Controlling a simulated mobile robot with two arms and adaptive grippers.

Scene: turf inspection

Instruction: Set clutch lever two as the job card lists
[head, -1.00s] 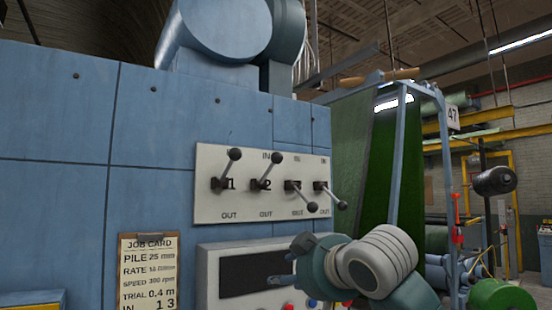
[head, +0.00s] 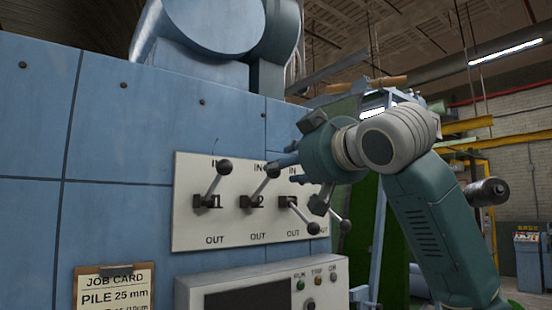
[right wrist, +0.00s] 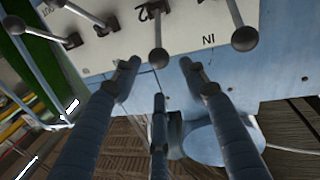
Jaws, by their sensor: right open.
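Clutch lever two (head: 260,186) tilts up toward IN on the white lever panel (head: 190,240). Its ball knob shows in the right wrist view (right wrist: 158,58), between the fingertips in the picture. My right gripper (head: 283,169) is open, with its fingers close to that knob; I cannot tell whether they touch. It also shows in the right wrist view (right wrist: 160,72). Lever one (head: 213,186) is also up. The third lever (head: 300,216) and fourth lever (head: 338,214) point down, partly behind my gripper. The job card (head: 115,296) shows only its top lines. My left gripper is out of view.
A control box (head: 240,283) with a dark screen and several buttons juts out below the levers. The blue machine face (head: 120,130) is flat around the panel. A far cabinet (head: 530,262) stands by the brick wall at right.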

